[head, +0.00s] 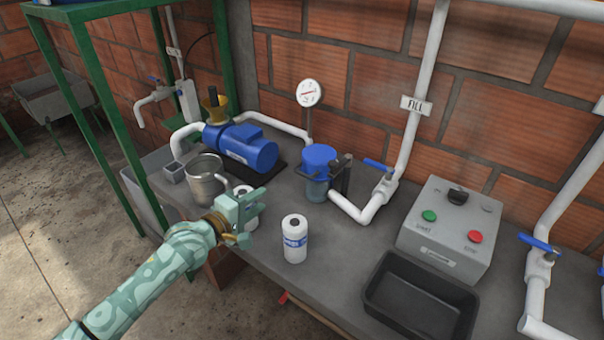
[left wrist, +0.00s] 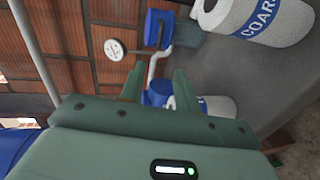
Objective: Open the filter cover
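The filter has a round blue cover (head: 318,158) on top of a bluish see-through bowl (head: 315,190). It stands upright on the bench by the wall, and its cover appears seated on the bowl. In the left wrist view the blue cover (left wrist: 155,29) shows tilted, beyond the fingers. My left gripper (head: 257,203) is in front of and to the left of the filter, apart from it. Its two fingers (left wrist: 162,84) are apart with nothing held between them. My right gripper is in neither view.
A white cartridge (head: 295,240) stands before the filter; another (head: 246,211) is partly hidden behind my left gripper. A blue pump (head: 242,146) and metal bucket (head: 205,180) are left. A dark tray (head: 420,298), control box (head: 450,230) and blue-handled valve (head: 380,168) are right.

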